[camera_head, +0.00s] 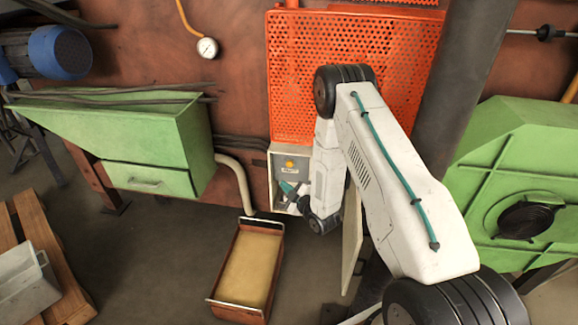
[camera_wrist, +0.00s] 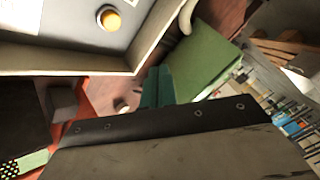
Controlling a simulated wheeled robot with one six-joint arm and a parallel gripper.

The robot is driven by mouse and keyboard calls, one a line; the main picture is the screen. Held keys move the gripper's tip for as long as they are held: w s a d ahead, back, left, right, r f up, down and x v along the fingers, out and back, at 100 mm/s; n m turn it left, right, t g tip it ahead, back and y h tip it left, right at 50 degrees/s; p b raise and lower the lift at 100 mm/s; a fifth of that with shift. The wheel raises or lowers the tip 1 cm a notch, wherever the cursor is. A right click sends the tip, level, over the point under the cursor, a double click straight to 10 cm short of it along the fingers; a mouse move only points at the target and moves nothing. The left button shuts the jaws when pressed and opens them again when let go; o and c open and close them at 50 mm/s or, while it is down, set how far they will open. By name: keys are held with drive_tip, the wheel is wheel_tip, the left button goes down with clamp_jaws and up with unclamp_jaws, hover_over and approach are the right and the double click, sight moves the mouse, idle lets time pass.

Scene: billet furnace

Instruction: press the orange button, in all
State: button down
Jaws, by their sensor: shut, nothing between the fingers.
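The orange button (camera_head: 289,164) is a small round knob on the pale panel of a grey wall box (camera_head: 273,176), below the orange perforated guard. In the wrist view the button (camera_wrist: 110,19) shows at the top, on a white-grey base, inside the raised rim of the box (camera_wrist: 62,60). My gripper (camera_head: 287,187), with teal fingers, is shut and empty just below the button in the head view, in front of the lower part of the box. In the wrist view a teal finger part (camera_wrist: 158,88) shows below the box rim, apart from the button. The exact gap is unclear.
An orange perforated guard (camera_head: 352,60) rises above the box. A pale door panel (camera_head: 352,240) hangs open to its right. A sand-filled tray (camera_head: 248,270) stands on the floor below. A green hopper (camera_head: 130,130) is at left and a wooden pallet (camera_head: 50,245) lies lower left.

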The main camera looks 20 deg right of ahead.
sight(290, 164)
drive_tip(key=shift+w+d, duration=0.85)
drive_tip(key=shift+w, duration=0.35)
drive_tip(key=shift+w+d, duration=0.8)
drive_tip(key=shift+w, duration=0.45)
drive_tip(key=shift+w+d, duration=0.85)
drive_tip(key=shift+w, duration=0.35)
drive_tip(key=shift+w, duration=0.1)
drive_tip(key=shift+w+d, duration=0.2)
drive_tip(key=shift+d, duration=0.05)
drive_tip(key=shift+w+d, duration=0.2)
drive_tip(key=shift+w, duration=0.15)
drive_tip(key=shift+s, duration=0.1)
drive_tip(key=shift+s+a, duration=0.45)
drive_tip(key=shift+s, duration=0.15)
idle(0.4)
